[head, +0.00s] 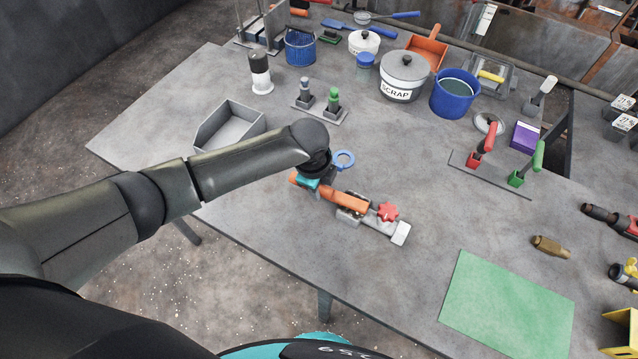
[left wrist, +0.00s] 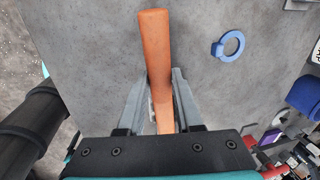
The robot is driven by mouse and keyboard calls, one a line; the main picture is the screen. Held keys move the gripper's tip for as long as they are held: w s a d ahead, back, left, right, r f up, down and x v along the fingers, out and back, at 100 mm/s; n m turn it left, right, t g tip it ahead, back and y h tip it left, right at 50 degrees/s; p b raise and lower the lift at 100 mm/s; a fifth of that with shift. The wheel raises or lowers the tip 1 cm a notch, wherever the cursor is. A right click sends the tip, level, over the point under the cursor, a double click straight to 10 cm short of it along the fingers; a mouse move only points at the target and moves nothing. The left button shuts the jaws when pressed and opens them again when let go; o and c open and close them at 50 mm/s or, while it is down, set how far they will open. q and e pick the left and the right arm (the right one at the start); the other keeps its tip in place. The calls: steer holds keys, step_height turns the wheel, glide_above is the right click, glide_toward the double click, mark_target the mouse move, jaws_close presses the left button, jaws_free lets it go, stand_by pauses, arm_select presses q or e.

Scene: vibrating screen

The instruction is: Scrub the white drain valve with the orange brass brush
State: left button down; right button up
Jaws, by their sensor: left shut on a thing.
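The orange brass brush (head: 349,201) is in my left gripper (head: 321,188), which is shut on its orange handle. In the left wrist view the handle (left wrist: 155,50) runs between the two grey fingers (left wrist: 160,95). The white drain valve (head: 399,233), a pale fitting with a red star-shaped knob (head: 388,212), lies on the table just right of the brush. In the head view the brush's right end overlaps the metal parts by the valve; I cannot tell whether they touch. The bristles are hidden. My right gripper is not in view.
A blue ring (head: 344,160) lies close behind my left gripper. A grey open tray (head: 230,126) stands to the left. A green mat (head: 508,305) lies front right.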

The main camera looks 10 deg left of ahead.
arm_select(q)
steer(key=shift+f, duration=0.15)
steer(key=shift+w+d+f+b, duration=0.1)
steer(key=shift+w+d+b, duration=0.1)
steer(key=shift+w+b, duration=0.35)
steer(key=shift+w+d+f+b, duration=0.1)
steer(key=shift+w+d+b, duration=0.1)
steer(key=shift+w+b, duration=0.25)
steer(key=shift+s+a+r+p, duration=0.15)
steer(key=shift+s+a+p, duration=0.2)
steer(key=shift+p, duration=0.45)
steer(key=shift+s+a+p, duration=0.1)
steer(key=shift+s+p, duration=0.5)
steer(key=shift+w+d+b, duration=0.2)
steer(key=shift+w+b, duration=0.2)
steer(key=shift+w, duration=0.1)
steer(key=shift+w+d+b, duration=0.2)
steer(key=shift+w+b, duration=0.2)
steer(key=shift+w, duration=0.1)
step_height(320, 180, up, 5)
steer(key=p, duration=0.5)
